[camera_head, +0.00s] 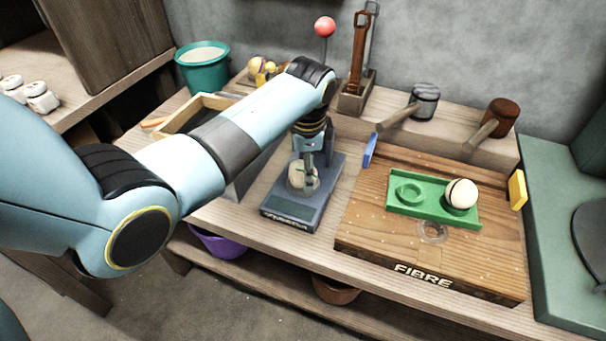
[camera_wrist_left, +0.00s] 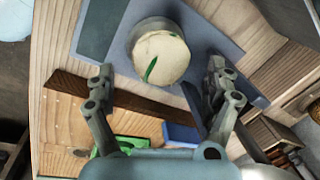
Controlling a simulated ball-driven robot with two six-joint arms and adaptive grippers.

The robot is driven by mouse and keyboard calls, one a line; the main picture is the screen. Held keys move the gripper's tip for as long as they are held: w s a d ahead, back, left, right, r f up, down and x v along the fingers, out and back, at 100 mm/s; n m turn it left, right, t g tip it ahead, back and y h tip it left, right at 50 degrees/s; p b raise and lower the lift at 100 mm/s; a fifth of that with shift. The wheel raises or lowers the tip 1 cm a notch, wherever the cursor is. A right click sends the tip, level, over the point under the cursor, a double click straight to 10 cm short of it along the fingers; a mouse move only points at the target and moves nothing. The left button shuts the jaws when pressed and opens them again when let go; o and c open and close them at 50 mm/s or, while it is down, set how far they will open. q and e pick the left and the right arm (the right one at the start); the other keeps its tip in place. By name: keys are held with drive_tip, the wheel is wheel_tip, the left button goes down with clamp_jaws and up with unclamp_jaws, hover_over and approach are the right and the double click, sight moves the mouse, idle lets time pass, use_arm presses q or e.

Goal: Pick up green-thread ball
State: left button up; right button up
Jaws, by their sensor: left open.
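The cream ball with a short green thread (camera_wrist_left: 161,56) sits in a round cup on a blue-grey stand. In the head view the ball (camera_head: 296,173) is partly covered by my left gripper (camera_head: 304,178), which points down at it from above. In the left wrist view my left gripper (camera_wrist_left: 160,78) is open, with one finger to each side below the ball and a gap on both sides. The fingers do not appear to touch it. The blue-grey stand (camera_head: 290,211) rests on the workbench. My right gripper is in neither view.
A wooden board marked FIBRE (camera_head: 380,248) lies right of the stand, with a green tray (camera_head: 432,212) holding another cream ball (camera_head: 461,194) with a dark seam. A lever with a red knob (camera_head: 325,27) rises behind. Mallets (camera_head: 425,100) stand at the back.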

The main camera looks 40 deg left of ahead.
use_arm(q)
drive_tip(key=f, duration=0.3)
drive_tip(key=shift+w+a, duration=0.15)
drive_tip(key=shift+a, duration=0.05)
drive_tip(key=c, duration=1.3)
